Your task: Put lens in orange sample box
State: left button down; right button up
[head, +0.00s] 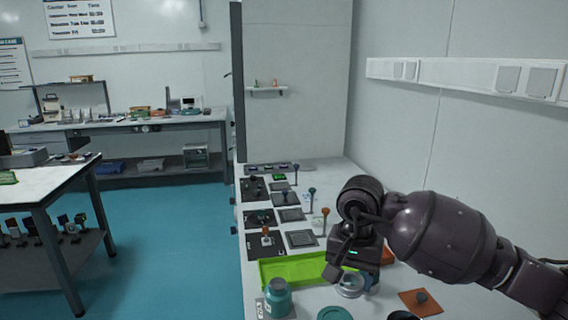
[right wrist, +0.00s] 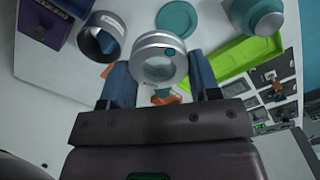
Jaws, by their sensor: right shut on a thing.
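The lens is a silver ring-shaped mount with a clear centre; it shows below my right gripper in the head view (head: 350,286) and between the fingers in the right wrist view (right wrist: 160,58). My right gripper (right wrist: 161,82) is shut on it, one blue-grey finger at each side. An orange piece (head: 388,256) shows partly behind the gripper, and a bit of orange (right wrist: 165,97) shows between the fingers; I cannot tell whether this is the sample box. An orange plate with a dark knob (head: 420,302) lies to the right of the lens. My left gripper is not in view.
A bright green tray (head: 290,270) lies left of the gripper. Several optical mounts on dark plates (head: 265,238) fill the table's left side.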

jog(key=s+d+f+n, duration=0.4)
jog(key=s+d+f, duration=0.3)
jog(key=d, duration=0.1)
jog(key=shift+f+n, duration=0.15)
jog(key=shift+n, duration=0.15)
jog(key=shift+s, duration=0.15)
